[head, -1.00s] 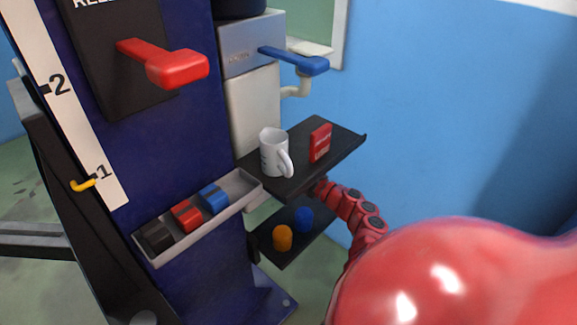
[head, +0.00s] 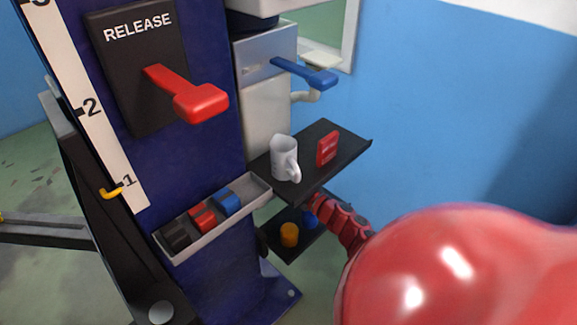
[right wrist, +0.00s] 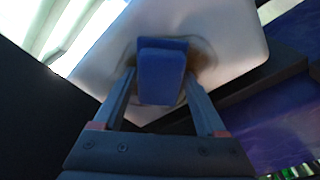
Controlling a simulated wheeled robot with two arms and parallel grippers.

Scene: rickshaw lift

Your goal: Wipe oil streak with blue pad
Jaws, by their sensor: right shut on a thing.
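My right gripper (right wrist: 160,74) has a finger on either side of the blue pad (right wrist: 161,88) and is shut on it. In the right wrist view the pad is in front of a pale panel (right wrist: 225,30), apparently against it. A brown smear (right wrist: 204,58), which looks like the oil streak, shows around the pad; the part behind it is hidden. In the head view my right arm reaches in from the right and passes below the black shelf (head: 345,150), which hides the gripper. My left gripper is not in view.
Orange (head: 289,235) and blue (head: 310,219) pieces sit on a lower shelf.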

